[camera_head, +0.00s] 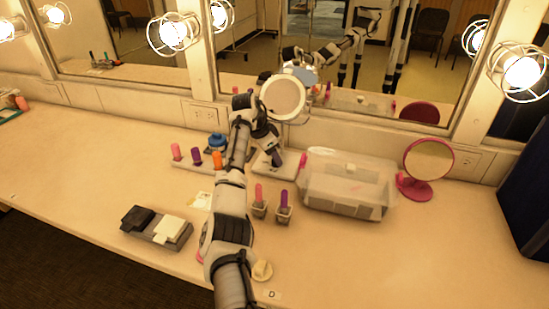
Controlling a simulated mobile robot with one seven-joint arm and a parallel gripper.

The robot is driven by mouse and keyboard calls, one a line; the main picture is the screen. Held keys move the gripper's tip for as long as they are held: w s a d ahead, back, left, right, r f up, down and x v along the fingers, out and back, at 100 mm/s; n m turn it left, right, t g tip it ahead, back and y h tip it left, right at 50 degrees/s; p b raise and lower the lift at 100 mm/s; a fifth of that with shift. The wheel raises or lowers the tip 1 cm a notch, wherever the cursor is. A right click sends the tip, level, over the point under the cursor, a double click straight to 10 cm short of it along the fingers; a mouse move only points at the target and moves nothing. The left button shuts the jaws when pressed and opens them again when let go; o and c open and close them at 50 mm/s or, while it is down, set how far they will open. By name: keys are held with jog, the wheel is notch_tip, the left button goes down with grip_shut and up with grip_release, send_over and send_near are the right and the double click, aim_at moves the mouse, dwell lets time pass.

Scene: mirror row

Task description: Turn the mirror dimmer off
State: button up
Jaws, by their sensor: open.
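A round pale disc with a grey rim (283,98), which looks like a small mirror, stands above a white base (262,169) near the wall. I cannot make out a dimmer control on it. My gripper (276,158) is over that base, below the disc, with its jaws open. My wrist covers part of the stand, and the picture is too small to tell whether anything touches. A cream knob-like piece (262,270) sits at the counter's front edge beside a tag marked D (272,294); I cannot tell whether it is the dimmer. The wall mirror's caged bulbs (522,73) are lit.
A clear lidded box (346,184) and a pink round mirror (428,160) stand right of my gripper. Two small holders with lipsticks (284,198) are in front. Several upright tubes (196,156) stand to the left. A dark and white block (157,228) lies nearer. The left counter is mostly clear.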

jog(key=b+v, duration=0.1)
jog(key=v, duration=1.1)
jog(key=shift+b, duration=0.4)
